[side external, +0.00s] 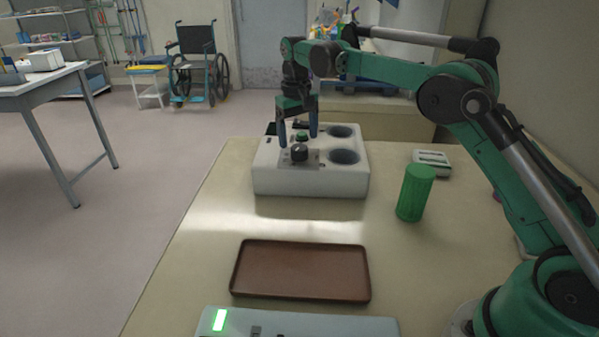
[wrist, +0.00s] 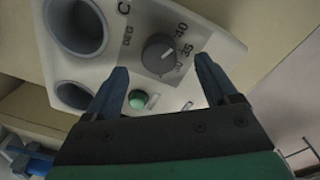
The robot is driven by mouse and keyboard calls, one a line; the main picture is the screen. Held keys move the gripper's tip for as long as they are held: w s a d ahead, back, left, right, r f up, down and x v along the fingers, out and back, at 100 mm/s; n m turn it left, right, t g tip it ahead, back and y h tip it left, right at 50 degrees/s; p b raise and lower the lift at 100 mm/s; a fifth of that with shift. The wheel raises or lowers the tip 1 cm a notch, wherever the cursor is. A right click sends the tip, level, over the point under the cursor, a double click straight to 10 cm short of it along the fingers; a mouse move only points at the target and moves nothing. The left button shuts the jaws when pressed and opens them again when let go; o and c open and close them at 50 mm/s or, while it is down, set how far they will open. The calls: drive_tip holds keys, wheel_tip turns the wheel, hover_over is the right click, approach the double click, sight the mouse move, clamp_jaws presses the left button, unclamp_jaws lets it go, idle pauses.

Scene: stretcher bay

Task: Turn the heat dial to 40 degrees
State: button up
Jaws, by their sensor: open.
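The heat dial (side external: 299,153) is a dark round knob on the top of a white warmer unit (side external: 310,183). In the wrist view the dial (wrist: 160,54) has the marks 40 and 35 beside it, with another mark partly hidden; which mark it points at is too unclear to tell. My gripper (side external: 298,142) is above the unit, pointing down, with its blue fingers apart. In the wrist view my gripper (wrist: 160,72) is open and empty, its fingertips to either side of the dial's near edge. I cannot tell whether they touch it.
A green button (wrist: 138,99) lies between the fingers, near the dial. The unit has two round wells (side external: 344,156). A green cylinder (side external: 415,192) stands to the right, with a brown tray (side external: 300,271) in front. The table between unit and tray is clear.

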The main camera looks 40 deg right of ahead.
sight(299, 147)
drive_tip(key=shift+d+f, duration=0.1)
drive_tip(key=shift+f, duration=1.5)
clamp_jaws()
drive_tip(key=shift+m, duration=0.7)
unclamp_jaws()
drive_tip(key=shift+r, duration=2.85)
